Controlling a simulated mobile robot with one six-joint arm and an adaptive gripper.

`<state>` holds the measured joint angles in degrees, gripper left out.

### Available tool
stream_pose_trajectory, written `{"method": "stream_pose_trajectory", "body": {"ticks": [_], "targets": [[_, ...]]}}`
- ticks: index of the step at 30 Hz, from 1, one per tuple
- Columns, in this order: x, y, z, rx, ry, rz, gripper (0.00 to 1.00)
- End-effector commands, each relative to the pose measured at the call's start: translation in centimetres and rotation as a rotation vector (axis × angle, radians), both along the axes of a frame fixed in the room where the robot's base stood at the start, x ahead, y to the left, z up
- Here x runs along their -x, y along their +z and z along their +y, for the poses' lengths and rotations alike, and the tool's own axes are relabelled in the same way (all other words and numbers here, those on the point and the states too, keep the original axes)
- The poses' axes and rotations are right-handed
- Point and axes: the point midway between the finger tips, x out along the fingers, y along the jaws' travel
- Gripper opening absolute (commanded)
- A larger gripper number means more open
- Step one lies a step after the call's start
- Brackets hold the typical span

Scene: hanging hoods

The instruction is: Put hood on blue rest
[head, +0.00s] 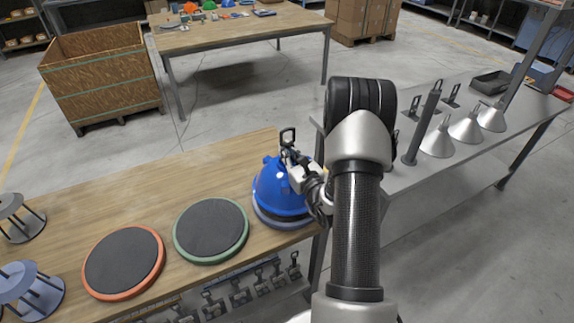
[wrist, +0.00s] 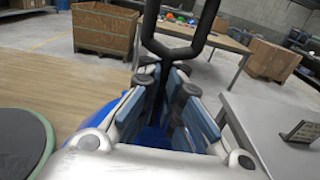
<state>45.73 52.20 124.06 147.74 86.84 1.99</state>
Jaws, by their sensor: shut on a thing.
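The blue hood (head: 277,190) is a dome with a black loop handle (head: 288,137) on top. It stands about upright over the right-hand round rest (head: 268,222) on the wooden table, of which only a grey-blue edge shows. Whether the hood touches this rest or hovers just above it, I cannot tell. My gripper (head: 296,165) is at the top of the hood. In the wrist view my gripper (wrist: 168,88) is shut on the stem below the black loop (wrist: 185,40), with blue hood surface (wrist: 155,138) beneath. My arm hides part of the hood's right side.
A green-rimmed rest (head: 211,230) and an orange-rimmed rest (head: 123,262) lie to the left, both empty. Grey stands (head: 30,285) are at the far left. A metal table (head: 425,172) at right holds several silver cones (head: 465,128) and a dark upright post (head: 421,125).

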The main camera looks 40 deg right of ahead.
Motion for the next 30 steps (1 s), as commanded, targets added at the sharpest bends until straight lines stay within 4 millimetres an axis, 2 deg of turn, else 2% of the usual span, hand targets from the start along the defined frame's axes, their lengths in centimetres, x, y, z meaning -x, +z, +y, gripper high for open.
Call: {"method": "stream_pose_trajectory", "body": {"ticks": [10, 15, 16, 24, 30], "targets": [[0.0, -4.1, 0.0, 0.001, 0.0, -0.003, 0.0], [0.0, -4.0, 0.0, 0.001, 0.0, -0.002, 0.0], [0.0, -4.2, 0.0, 0.0, 0.0, 0.001, 0.07], [0.0, -4.1, 0.0, 0.0, 0.0, 0.001, 0.25], [0.0, -4.1, 0.0, 0.0, 0.0, 0.001, 0.26]]}}
